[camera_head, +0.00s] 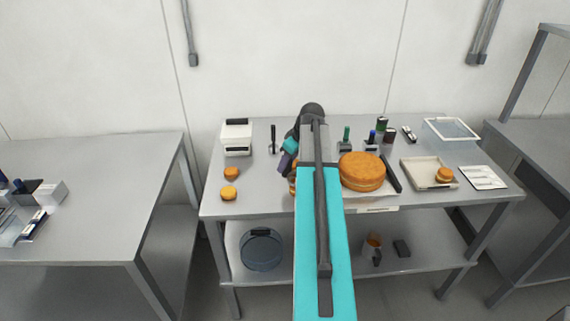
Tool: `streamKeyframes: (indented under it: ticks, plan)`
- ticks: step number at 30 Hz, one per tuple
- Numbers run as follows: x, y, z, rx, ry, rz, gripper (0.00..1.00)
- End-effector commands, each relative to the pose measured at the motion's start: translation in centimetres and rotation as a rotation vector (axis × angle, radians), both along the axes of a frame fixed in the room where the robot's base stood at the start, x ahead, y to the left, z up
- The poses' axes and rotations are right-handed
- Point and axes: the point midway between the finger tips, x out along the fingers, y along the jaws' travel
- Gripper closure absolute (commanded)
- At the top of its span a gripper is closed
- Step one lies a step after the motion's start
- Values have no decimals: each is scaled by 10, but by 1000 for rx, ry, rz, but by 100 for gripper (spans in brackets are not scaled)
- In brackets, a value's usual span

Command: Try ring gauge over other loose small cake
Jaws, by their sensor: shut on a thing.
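Two loose small cakes lie on the left of the middle table, an orange-brown one (232,173) and a yellower one (229,193) in front of it. An orange-brown piece (292,184), perhaps another small cake, shows below my gripper, mostly hidden by my arm. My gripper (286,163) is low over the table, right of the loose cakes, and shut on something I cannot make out. I cannot pick out the ring gauge; my gripper and arm may hide it. Another small cake (444,174) sits on a pale tray (418,179) at the right.
A large round cake (362,171) stands right of my arm, with a dark long tool (391,174) beside it. A white box (237,138) is at the back left. Small bottles (382,125) stand at the back. A clear container (451,129) is back right, a printed card (482,178) front right.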

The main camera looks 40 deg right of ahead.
Motion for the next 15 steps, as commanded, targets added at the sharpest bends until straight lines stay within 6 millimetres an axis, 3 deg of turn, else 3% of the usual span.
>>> streamKeyframes:
  ticks: [15]
  plan:
    - [0,0,-7,0,0,0,89]
